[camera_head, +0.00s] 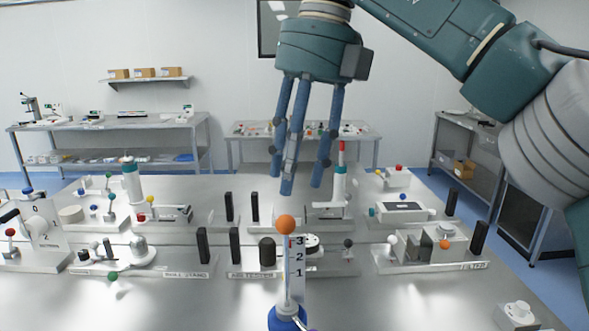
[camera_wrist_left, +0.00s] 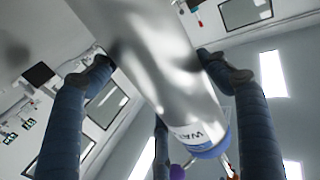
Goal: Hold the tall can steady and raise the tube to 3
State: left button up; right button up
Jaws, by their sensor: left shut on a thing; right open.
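The tall can is silver with a blue rim (camera_wrist_left: 212,148) and fills the middle of the left wrist view. In the head view its blue top (camera_head: 286,318) shows at the bottom edge, with its body out of frame. A thin pale tube (camera_head: 286,275) stands upright from it, with an orange ball (camera_head: 285,225) on top. Beside it is a white scale (camera_head: 298,265) marked 1, 2, 3. A small red mark is about level with the 3. My left gripper (camera_wrist_left: 158,65) is shut around the can. My right gripper (camera_head: 297,186) is open and empty, fingers down, above the orange ball.
Behind the can, the steel table (camera_head: 190,300) carries several fixtures with knobs and black posts. A small white knob block (camera_head: 517,315) is at lower right. The front left is clear.

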pick_arm(q)
jog(key=shift+f+p, duration=0.35)
dwell(0.5)
jog(key=o, duration=1.6)
jog(key=shift+o, duration=0.8)
jog(key=shift+r, duration=0.25)
jog(key=v, duration=1.2)
jog(key=shift+a+r, duration=0.1)
jog(key=shift+a, duration=0.05)
